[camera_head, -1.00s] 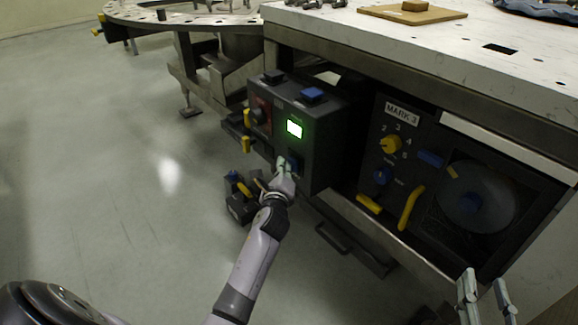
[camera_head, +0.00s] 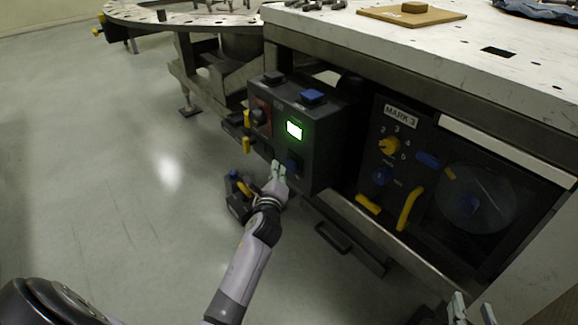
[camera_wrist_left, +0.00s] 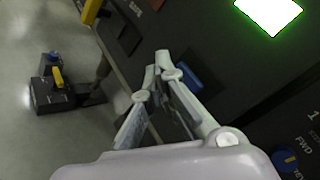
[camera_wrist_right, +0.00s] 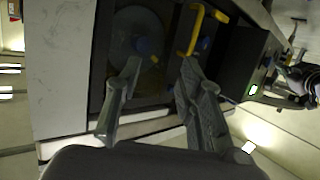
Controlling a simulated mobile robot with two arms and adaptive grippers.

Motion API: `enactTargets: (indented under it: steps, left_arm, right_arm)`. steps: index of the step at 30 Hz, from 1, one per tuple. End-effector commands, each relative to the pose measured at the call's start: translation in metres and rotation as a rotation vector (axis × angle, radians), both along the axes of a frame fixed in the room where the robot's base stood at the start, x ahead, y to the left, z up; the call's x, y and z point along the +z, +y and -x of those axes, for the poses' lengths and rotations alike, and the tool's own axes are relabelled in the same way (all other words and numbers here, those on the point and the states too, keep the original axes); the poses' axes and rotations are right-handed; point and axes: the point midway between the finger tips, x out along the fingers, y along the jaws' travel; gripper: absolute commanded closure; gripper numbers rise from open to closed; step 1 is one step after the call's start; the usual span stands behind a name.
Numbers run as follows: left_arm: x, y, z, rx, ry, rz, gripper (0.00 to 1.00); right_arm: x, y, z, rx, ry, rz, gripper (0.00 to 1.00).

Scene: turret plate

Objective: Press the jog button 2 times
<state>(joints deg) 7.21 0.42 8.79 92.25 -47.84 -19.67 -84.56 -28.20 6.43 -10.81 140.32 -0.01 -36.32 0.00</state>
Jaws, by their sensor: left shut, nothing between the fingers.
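A dark control box (camera_head: 325,140) under the table has a lit green-edged screen (camera_head: 294,130). A blue button (camera_head: 292,163) sits on its front below the screen; I cannot read a jog label on it. It also shows in the left wrist view (camera_wrist_left: 188,78), partly behind a finger. My left gripper (camera_head: 278,167) is shut and empty, its tips just left of this button in the head view. In the left wrist view its tips (camera_wrist_left: 159,60) are beside the button; contact cannot be told. My right gripper (camera_head: 472,302) is open and empty at the lower right.
A second blue button (camera_head: 312,96) is on the box's top. A small dark device (camera_head: 238,196) lies on the floor at left.

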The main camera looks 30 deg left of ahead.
Motion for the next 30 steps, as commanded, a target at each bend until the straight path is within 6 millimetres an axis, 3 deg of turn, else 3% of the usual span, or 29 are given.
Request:
enactTargets:
  steps: [12,30]
  left_arm:
    - [0.0,0.001,0.003,0.0,0.0,-0.001,1.0]
    - [0.001,0.012,0.028,0.0,0.0,-0.001,1.0]
  right_arm:
    - [-0.001,-0.001,0.001,-0.001,0.014,0.003,0.65]
    - [-0.052,-0.017,0.034,-0.022,0.317,0.076,0.65]
